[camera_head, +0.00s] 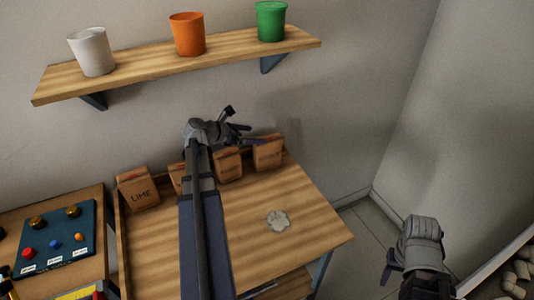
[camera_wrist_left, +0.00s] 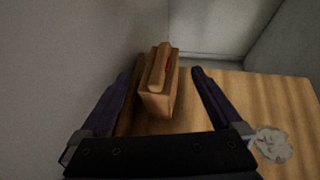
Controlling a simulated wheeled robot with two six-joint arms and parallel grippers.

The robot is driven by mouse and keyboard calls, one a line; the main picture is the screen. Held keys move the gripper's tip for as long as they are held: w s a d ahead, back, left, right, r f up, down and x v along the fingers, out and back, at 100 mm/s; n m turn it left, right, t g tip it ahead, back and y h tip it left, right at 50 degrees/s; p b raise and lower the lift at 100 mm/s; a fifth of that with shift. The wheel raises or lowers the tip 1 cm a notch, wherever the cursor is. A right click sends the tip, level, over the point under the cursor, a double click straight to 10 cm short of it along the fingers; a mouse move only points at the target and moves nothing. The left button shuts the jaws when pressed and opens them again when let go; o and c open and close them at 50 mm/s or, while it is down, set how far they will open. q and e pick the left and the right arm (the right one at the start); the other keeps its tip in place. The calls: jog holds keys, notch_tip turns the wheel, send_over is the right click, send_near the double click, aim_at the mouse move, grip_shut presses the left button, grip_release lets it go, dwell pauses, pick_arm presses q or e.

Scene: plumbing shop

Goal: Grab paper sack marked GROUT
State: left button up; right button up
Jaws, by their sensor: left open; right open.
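Several brown paper sacks stand in a row along the back of the wooden table. The leftmost sack (camera_head: 138,190) reads LIME. A second sack (camera_head: 176,176) is mostly hidden behind my left arm. A third sack (camera_head: 228,166) and a rightmost sack (camera_head: 268,153) have writing too small to read, so I cannot tell which is GROUT. My left gripper (camera_head: 246,128) is open and empty, above the right-hand sacks. In the left wrist view a sack (camera_wrist_left: 157,100) with a red mark lies ahead between the open fingers (camera_wrist_left: 161,76). My right gripper (camera_head: 388,266) is open, right of the table.
A shelf (camera_head: 130,73) above holds a white bucket (camera_head: 92,52), an orange bucket (camera_head: 188,35) and a green bucket (camera_head: 271,22). A pale patch (camera_head: 278,221) lies on the table (camera_head: 300,232). A control panel (camera_head: 55,240) stands at the left.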

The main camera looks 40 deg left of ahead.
aim_at(266, 137)
pick_arm(q)
jog(key=shift+f+b+x, duration=0.15)
jog(key=shift+b+x, duration=0.9)
jog(key=shift+x, duration=0.85)
jog(key=shift+f+b+x, duration=0.15)
jog(key=shift+b+x, duration=0.85)
jog(key=shift+x, duration=0.9)
jog(key=shift+d, duration=0.2)
jog(key=shift+c, duration=0.6)
jog(key=shift+r, duration=0.1)
grip_shut()
